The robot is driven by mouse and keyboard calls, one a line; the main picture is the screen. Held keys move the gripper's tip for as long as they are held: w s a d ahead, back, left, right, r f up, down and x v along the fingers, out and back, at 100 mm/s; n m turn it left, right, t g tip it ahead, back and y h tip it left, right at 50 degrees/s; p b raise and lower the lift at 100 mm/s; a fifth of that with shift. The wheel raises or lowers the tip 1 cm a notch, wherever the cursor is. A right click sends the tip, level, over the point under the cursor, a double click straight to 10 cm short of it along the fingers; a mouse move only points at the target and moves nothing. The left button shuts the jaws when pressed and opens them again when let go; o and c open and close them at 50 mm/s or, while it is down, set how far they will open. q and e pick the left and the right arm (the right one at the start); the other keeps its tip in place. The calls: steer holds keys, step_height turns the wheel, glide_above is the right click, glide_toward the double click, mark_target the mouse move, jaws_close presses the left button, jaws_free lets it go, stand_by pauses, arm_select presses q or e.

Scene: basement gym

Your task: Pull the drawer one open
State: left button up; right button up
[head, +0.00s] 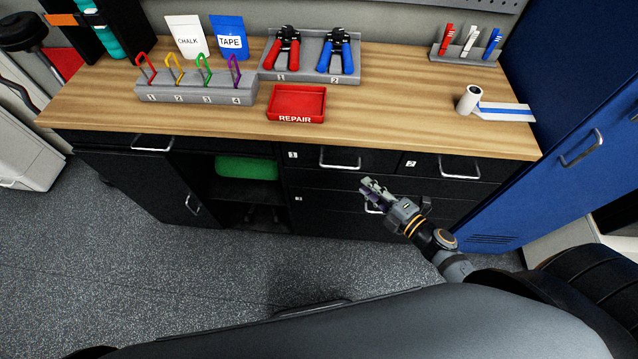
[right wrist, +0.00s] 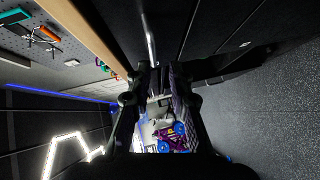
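Drawer one is the black drawer front (head: 305,157) marked "1" under the wooden worktop, and it is shut. Its silver bar handle (head: 340,164) is unobstructed in the head view. My right gripper (head: 366,184) is in front of the cabinet, just below and right of that handle in the picture, and appears apart from it. In the right wrist view its two fingers (right wrist: 157,78) are spread with nothing seen held between them. A silver bar handle (right wrist: 151,48) shows just beyond the fingertips; its drawer label is not readable there. My left gripper is not in view.
Drawer two (head: 425,166) and wider drawer three (head: 320,200) are shut beside and below. An open cubby holds a green object (head: 246,167). A red REPAIR tray (head: 297,104) stands on the worktop (head: 380,110). A blue locker (head: 570,130) bounds the right side.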

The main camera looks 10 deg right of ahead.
mark_target(340, 166)
steer(key=shift+n+y, duration=0.4)
steer(key=shift+y, duration=0.1)
steer(key=x, duration=0.3)
steer(key=r+p+x, duration=0.1)
steer(key=x, duration=0.2)
steer(key=p+x, duration=0.1)
steer(key=x, duration=0.2)
steer(key=shift+w+a+r, duration=0.15)
steer(key=shift+a, duration=0.35)
steer(key=shift+w+a+f, duration=0.2)
steer(key=shift+w+a, duration=0.1)
steer(key=shift+w, duration=0.15)
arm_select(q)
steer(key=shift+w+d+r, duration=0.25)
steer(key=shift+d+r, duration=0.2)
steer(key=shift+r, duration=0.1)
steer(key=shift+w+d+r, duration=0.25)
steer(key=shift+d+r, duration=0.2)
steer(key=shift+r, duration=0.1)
arm_select(e)
jaws_close()
